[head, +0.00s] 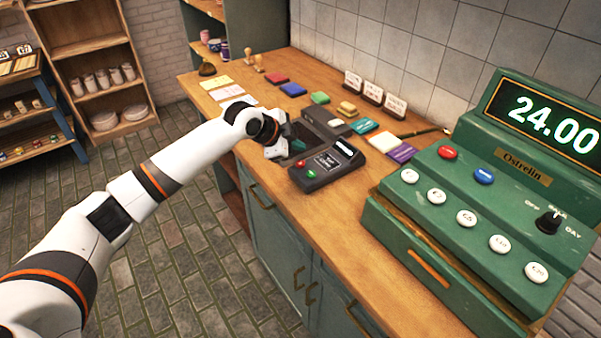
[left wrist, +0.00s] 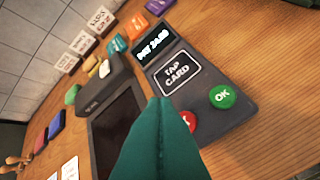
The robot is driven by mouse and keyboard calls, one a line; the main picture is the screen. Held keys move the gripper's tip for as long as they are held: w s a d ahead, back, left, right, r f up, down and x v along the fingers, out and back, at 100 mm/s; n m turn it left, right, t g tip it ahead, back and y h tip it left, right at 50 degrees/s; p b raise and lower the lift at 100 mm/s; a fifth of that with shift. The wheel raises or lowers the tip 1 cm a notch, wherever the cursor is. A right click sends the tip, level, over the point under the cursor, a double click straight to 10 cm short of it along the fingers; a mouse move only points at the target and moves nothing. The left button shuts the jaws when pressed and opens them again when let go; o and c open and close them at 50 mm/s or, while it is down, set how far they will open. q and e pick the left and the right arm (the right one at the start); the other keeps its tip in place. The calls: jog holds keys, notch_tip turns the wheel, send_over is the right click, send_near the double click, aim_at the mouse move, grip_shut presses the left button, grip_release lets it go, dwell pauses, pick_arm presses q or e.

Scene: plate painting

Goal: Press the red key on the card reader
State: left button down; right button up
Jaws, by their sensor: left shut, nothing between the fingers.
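The card reader (head: 338,160) is a dark grey box on the wooden counter, with a small lit display and a "TAP CARD" panel (left wrist: 178,75). Its red key (head: 300,162) and green key (head: 311,174) sit at the end nearest my arm. In the left wrist view, the red key (left wrist: 190,121) shows only partly, behind my fingers; the green OK key (left wrist: 222,97) is clear. My left gripper (head: 285,147) is shut and empty, its teal fingers (left wrist: 163,108) close to the red key. Contact cannot be told. My right gripper is not in view.
A dark device with a screen (left wrist: 118,125) stands right beside the reader. A green cash register (head: 480,200) reading 24.00 stands to the right. Coloured blocks and small signs (head: 372,93) line the counter behind. Shelves (head: 90,60) stand at the back left.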

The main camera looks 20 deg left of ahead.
aim_at(304, 162)
pick_arm(q)
jog(key=shift+f, duration=1.35)
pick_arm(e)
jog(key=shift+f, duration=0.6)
pick_arm(q)
jog(key=shift+f, duration=0.15)
jog(key=shift+f, duration=0.3)
